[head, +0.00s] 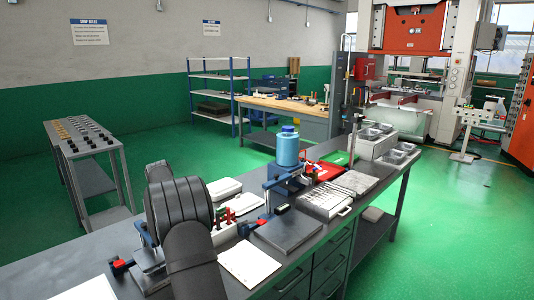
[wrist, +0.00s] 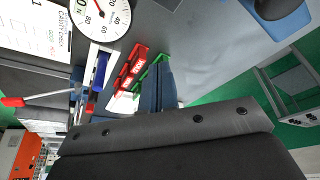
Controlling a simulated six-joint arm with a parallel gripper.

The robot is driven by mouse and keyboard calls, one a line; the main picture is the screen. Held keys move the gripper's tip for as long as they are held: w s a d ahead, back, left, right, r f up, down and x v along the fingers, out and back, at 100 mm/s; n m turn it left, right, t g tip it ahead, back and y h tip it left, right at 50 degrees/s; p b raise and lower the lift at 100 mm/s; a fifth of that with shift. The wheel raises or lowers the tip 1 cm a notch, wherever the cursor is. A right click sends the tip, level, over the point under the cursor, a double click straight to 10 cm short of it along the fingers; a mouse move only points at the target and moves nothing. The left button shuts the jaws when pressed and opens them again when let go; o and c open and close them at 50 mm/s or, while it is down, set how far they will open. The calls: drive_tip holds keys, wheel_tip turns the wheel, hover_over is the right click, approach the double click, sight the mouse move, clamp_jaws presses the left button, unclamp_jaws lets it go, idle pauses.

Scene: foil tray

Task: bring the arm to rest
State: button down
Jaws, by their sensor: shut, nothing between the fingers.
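My gripper (wrist: 162,68) shows in the wrist view as narrow dark fingers, close together, rising from the wide dark grey body along the bottom. It is shut and empty. In the head view my dark arm links stand over the near left of the workbench (head: 290,255), and I cannot make out the fingers there. In the wrist view a red labelled block (wrist: 132,67) and a green piece (wrist: 150,66) show just left of the fingers. I cannot tell whether they touch.
Near my arm are a white sheet (head: 249,264), a dark plate (head: 287,231) and a blue bottle (head: 288,150). Metal trays (head: 400,149) stand at the bench's far right. The wrist view shows a dial gauge (wrist: 100,17). A side table (head: 85,139) stands apart left.

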drive_tip(key=shift+w+a+n+y, duration=0.25)
drive_tip(key=shift+w+a+n, duration=0.05)
drive_tip(key=shift+w+n, duration=0.45)
drive_tip(key=shift+w+a+n+y, duration=0.2)
drive_tip(key=shift+w+a+n, duration=0.1)
drive_tip(key=shift+w+n, duration=0.4)
drive_tip(key=shift+w+a+n+y, duration=0.3)
drive_tip(key=shift+w+n, duration=0.35)
drive_tip(key=shift+w, duration=0.15)
drive_tip(key=s+d+m+h, duration=0.2)
drive_tip(key=s+m, duration=0.6)
drive_tip(key=shift+s+h, duration=0.25)
drive_tip(key=shift+h, duration=0.1)
drive_tip(key=shift+w, duration=0.1)
